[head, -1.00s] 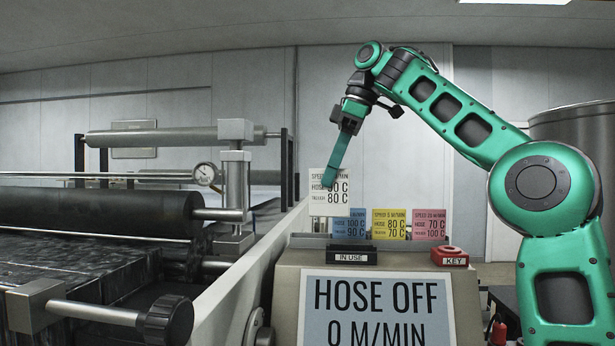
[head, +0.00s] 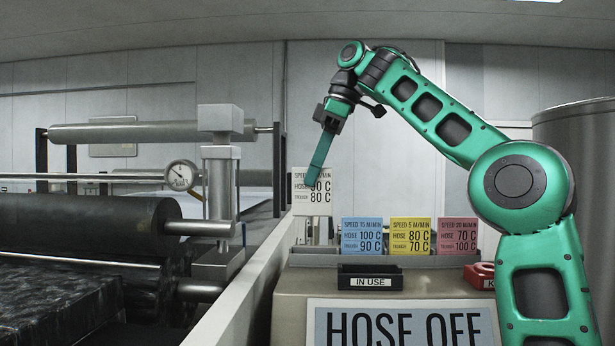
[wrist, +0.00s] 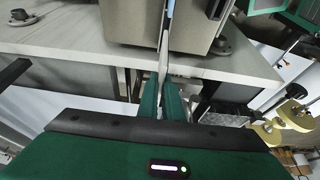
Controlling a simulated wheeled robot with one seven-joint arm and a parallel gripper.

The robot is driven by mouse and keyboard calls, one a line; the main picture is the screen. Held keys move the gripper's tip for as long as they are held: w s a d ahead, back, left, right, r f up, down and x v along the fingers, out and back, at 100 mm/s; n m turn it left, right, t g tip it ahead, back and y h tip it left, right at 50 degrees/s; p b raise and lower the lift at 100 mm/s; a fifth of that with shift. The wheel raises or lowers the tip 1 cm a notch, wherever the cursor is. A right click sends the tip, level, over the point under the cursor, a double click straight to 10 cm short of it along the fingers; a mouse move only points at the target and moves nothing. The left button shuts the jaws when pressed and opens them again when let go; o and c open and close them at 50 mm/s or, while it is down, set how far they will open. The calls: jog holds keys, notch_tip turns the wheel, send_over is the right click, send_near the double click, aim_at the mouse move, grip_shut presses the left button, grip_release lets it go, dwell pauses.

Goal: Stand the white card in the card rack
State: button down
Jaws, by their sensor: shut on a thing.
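My gripper (head: 313,178) is shut on the white card (head: 301,198), which it holds upright by its upper part. In the wrist view the card (wrist: 165,50) shows nearly edge-on beyond the fingertips (wrist: 163,82). The grey card rack (head: 310,250) stands at the back of the console. It holds a blue card (head: 361,246), a yellow card (head: 410,246) and a pink card (head: 457,246), all upright. The white card is above the rack's left end, left of the blue card.
A black "IN USE" holder (head: 370,278) sits on the console in front of the rack, with a red key holder (head: 480,275) to its right. Rollers (head: 90,235) and a gauge (head: 181,176) stand left of a pale side wall (head: 245,290).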

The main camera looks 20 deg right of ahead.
aim_at(316, 198)
jog(key=shift+d, duration=0.1)
jog(key=shift+f, duration=2.9)
jog(key=shift+s, duration=0.15)
jog(key=shift+f, duration=2.3)
jog(key=c, duration=1.9)
grip_release()
jog(key=shift+o, duration=0.2)
